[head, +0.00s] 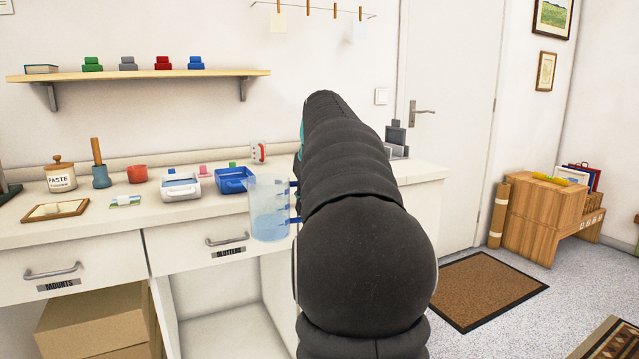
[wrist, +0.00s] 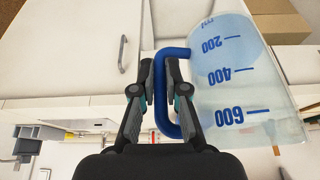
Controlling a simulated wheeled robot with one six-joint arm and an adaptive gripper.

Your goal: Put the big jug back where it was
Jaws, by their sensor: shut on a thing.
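The big jug (head: 268,208) is clear with a blue tint, blue measuring marks and a blue handle. In the head view it is upright in front of the counter's front edge, over the drawer fronts. In the wrist view the jug (wrist: 240,80) is at the right, with marks 200, 400 and 600. My gripper (wrist: 162,75) is shut on its blue handle (wrist: 160,105). In the head view my dark arm covers the gripper and part of the counter behind it.
The counter (head: 95,232) holds a white-and-blue tub (head: 180,187), a blue tub (head: 233,181), a red-and-white cup (head: 258,152), a red bowl (head: 137,174), a paste jar (head: 60,175) and a framed piece (head: 55,211). A shelf (head: 140,74) hangs above. Open floor lies right, by a brown mat (head: 485,288).

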